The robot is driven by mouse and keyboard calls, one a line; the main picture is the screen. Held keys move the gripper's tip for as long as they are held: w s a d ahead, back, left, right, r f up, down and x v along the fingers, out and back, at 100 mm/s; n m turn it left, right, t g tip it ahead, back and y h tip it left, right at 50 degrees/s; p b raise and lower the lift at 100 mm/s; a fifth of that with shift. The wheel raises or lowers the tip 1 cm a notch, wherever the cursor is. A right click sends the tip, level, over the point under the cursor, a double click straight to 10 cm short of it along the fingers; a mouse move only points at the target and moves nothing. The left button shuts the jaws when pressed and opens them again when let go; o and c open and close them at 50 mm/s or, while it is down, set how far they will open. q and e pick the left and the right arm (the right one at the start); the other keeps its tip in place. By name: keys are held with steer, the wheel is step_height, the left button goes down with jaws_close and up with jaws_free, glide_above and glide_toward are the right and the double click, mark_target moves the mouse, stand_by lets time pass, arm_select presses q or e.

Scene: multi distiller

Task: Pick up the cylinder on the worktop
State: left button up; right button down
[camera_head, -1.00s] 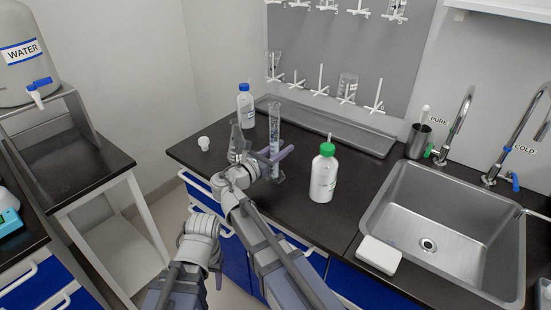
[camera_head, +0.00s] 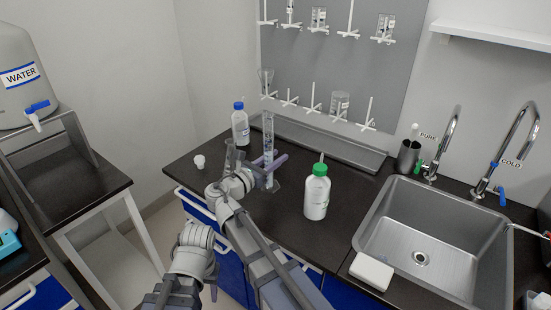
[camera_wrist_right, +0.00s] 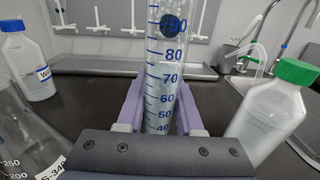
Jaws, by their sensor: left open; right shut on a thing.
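The clear graduated cylinder (camera_head: 267,128) is upright over the worktop (camera_head: 240,205). It fills the middle of the right wrist view (camera_wrist_right: 163,65), with blue scale marks. My right gripper (camera_head: 266,163) is shut around it; its purple fingers (camera_wrist_right: 160,118) flank the cylinder on both sides. The cylinder's base appears slightly above the worktop, though the gap is hard to judge. My left gripper (camera_head: 213,290) is low in the head view, apart from the cylinder, its fingers mostly hidden behind its own arm.
A blue-capped bottle (camera_head: 240,127) and a small white piece (camera_head: 199,162) stand to the left. A flask (camera_head: 231,157) is close beside my right gripper. A green-capped bottle (camera_head: 317,197) stands to the right, before the sink (camera_head: 440,240). A drying rack (camera_head: 330,60) is behind.

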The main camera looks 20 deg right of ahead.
step_height(320, 180, up, 6)
steer(key=p, duration=0.5)
steer(key=shift+r+p, duration=0.2)
steer(key=shift+p, duration=0.15)
